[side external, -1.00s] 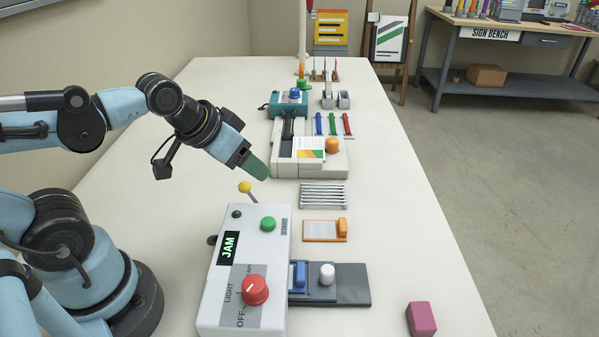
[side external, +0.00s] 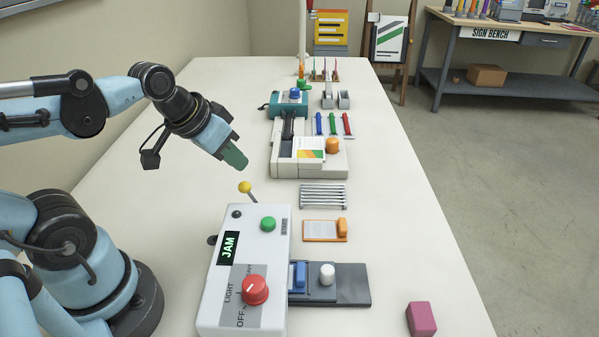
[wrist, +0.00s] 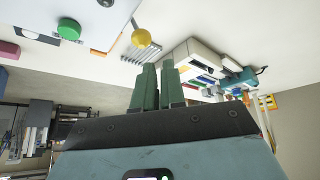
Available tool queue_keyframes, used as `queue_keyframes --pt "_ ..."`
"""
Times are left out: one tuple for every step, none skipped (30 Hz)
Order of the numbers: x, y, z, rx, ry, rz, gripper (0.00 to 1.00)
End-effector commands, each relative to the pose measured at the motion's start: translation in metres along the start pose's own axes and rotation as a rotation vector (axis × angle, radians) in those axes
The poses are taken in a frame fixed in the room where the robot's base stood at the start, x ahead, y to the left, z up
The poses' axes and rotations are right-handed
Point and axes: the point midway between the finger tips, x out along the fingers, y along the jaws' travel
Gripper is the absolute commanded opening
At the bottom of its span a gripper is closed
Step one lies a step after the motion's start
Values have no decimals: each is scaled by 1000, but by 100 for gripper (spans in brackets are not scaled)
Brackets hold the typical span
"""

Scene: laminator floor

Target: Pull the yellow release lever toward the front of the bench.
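The yellow release lever (side external: 245,187) is a yellow ball on a thin metal stem. It stands at the far end of a pale control box, and the stem tilts left. The ball also shows near the top middle of the wrist view (wrist: 141,38). My gripper (side external: 236,160) has green fingers and hangs just beyond and above the ball, apart from it. In the wrist view my gripper's fingers (wrist: 159,66) point toward the area beside the ball, with a narrow gap and nothing held between them.
Metal rods (side external: 323,195) and a cream laminator (side external: 283,168) lie to the right and beyond. The bench left of the lever is clear.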

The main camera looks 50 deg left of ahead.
Motion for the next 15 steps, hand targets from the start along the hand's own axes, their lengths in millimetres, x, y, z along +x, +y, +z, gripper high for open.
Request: queue_keyframes --pt "-4 -11 2 -33 -26 -1 2" --pt "-6 -16 4 -48 -41 3 0" --pt "-10 -23 6 -67 -61 10 0" --pt "-13 -27 8 -81 -75 17 0" --pt "-16 -31 10 -95 -89 26 0" --pt "-20 -37 12 -114 -105 38 0" --pt "-23 -41 14 -128 -114 47 0" --pt "-27 -44 15 -141 -124 59 0" --pt "-32 -48 17 -158 -134 75 0" --pt "-35 -52 19 -170 -141 87 0" --pt "-39 -54 20 -182 -145 101 0" --pt "-45 -58 21 -198 -149 119 0" --pt "-49 -61 22 -209 -152 132 0" --pt "-52 -63 23 -220 -152 146 0" --pt "-58 -66 24 -232 -151 164 0"
